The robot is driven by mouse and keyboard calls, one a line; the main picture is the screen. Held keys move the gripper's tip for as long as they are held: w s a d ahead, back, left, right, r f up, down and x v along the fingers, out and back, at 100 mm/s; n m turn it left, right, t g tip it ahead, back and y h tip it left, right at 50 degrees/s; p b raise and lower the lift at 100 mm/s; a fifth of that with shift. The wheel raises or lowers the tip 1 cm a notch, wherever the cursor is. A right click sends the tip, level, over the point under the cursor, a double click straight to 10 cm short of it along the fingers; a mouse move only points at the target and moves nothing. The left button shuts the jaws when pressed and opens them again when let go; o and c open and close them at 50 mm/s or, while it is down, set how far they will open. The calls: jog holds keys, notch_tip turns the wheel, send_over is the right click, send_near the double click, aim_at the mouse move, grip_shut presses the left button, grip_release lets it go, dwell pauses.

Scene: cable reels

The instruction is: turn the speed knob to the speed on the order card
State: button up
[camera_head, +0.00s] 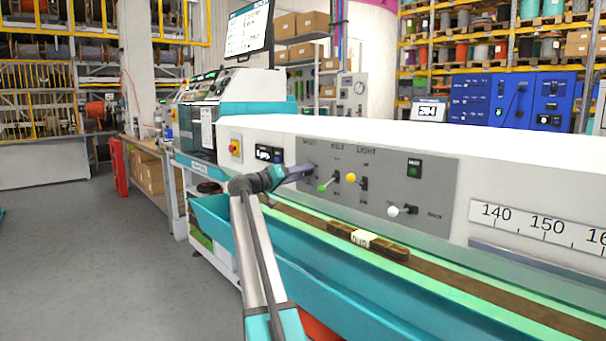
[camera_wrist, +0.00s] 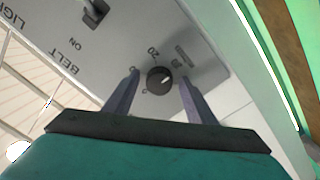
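The speed knob (camera_wrist: 160,80) is a small round dark knob with a light pointer mark, on the grey control panel (camera_head: 440,172). Numbers stand around it in the wrist view; 20 is legible, others are partly covered. My gripper (camera_wrist: 160,76) is open, one finger on each side of the knob. I cannot tell whether the fingers touch it. In the head view my gripper (camera_head: 304,169) is at the panel's left end and hides the knob. I cannot identify the order card for sure; a white sign (camera_head: 430,111) with large black characters stands at the back.
A small dark display (camera_head: 268,153) is left. A brown bundle with a label (camera_head: 363,238) lies below. A monitor (camera_head: 248,28) hangs above.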

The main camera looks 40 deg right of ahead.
jog(key=shift+a, duration=0.1)
jog(key=w+a+p, duration=0.1)
jog(key=a+p, duration=0.1)
jog(key=a, duration=1.1)
jog(key=shift+w+a+f, duration=0.15)
jog(key=shift+a+f, duration=0.1)
jog(key=shift+a, duration=0.05)
jog(key=shift+r, duration=0.1)
